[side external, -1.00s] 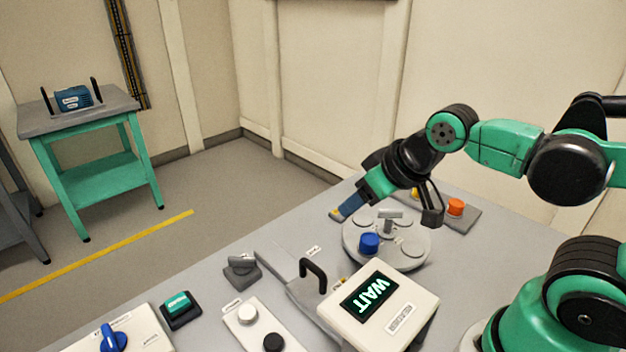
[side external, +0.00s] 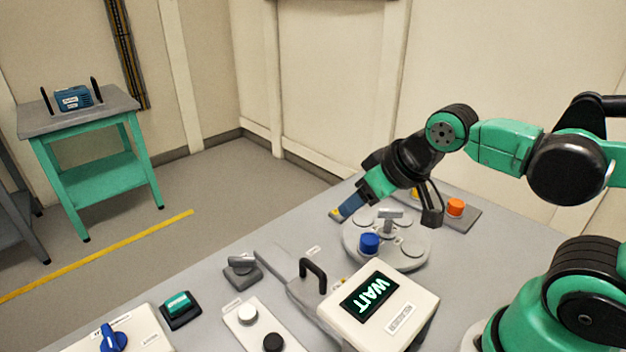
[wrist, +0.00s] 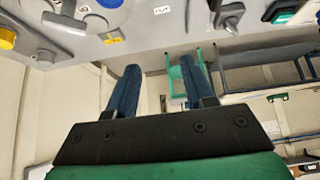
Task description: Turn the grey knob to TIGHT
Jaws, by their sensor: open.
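A grey T-shaped knob (side external: 389,217) stands upright at the centre of a round pale plate (side external: 352,250); in the wrist view it is at the top left (wrist: 65,20). A second grey knob (side external: 242,264), with a slanted top, sits on a dark base on the left of the table; it is at the top in the wrist view (wrist: 230,17). I cannot tell which is the task's knob, and no TIGHT marking is readable. My gripper (side external: 348,206) is open and empty, beyond the plate's left side; its two blue fingers (wrist: 160,64) are wide apart.
A blue cap (side external: 369,242) stands on the plate. A WAIT display box (side external: 405,307) and a black handle (side external: 313,268) are in front. Orange (side external: 455,207) and yellow buttons are behind. A green switch (side external: 179,303) is at front left.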

